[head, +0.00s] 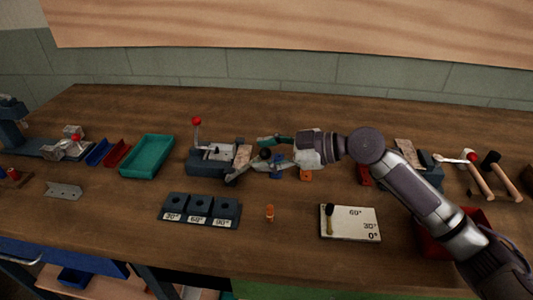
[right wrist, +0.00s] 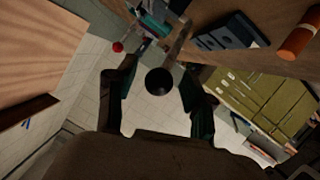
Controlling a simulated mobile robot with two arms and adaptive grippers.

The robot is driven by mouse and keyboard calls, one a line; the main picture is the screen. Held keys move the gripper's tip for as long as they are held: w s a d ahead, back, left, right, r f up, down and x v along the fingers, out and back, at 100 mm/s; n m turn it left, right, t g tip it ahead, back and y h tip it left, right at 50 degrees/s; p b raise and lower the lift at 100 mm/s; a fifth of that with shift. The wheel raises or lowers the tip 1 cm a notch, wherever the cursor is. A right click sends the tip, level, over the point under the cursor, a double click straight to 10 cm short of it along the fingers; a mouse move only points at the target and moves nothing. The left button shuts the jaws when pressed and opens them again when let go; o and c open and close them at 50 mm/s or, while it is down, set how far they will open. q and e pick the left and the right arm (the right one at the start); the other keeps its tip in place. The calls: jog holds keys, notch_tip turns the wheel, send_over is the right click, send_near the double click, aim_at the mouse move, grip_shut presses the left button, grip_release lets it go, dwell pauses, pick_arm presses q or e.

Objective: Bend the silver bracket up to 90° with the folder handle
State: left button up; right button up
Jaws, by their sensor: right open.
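The folder (head: 210,162) is a dark blue-grey block with an upright lever topped by a red ball (head: 197,121). A grey bar with a black knob, apparently the folder handle (head: 265,154), reaches out from its right side. A pale plate (head: 243,156) sits at the folder's right end; I cannot tell if it is the silver bracket. My right gripper (head: 268,152) is open, its fingers pointing left around the knob. In the right wrist view the black knob (right wrist: 160,81) shows between the two spread fingers; contact is unclear. My left gripper is not in view.
A silver angled piece (head: 63,190) lies at the left. A teal tray (head: 147,156) stands left of the folder. An angle block rack (head: 200,209), a small orange item (head: 270,213) and a marked board (head: 350,223) are in front. Hammers (head: 502,175) lie right.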

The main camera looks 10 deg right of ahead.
jog(key=v, duration=1.2)
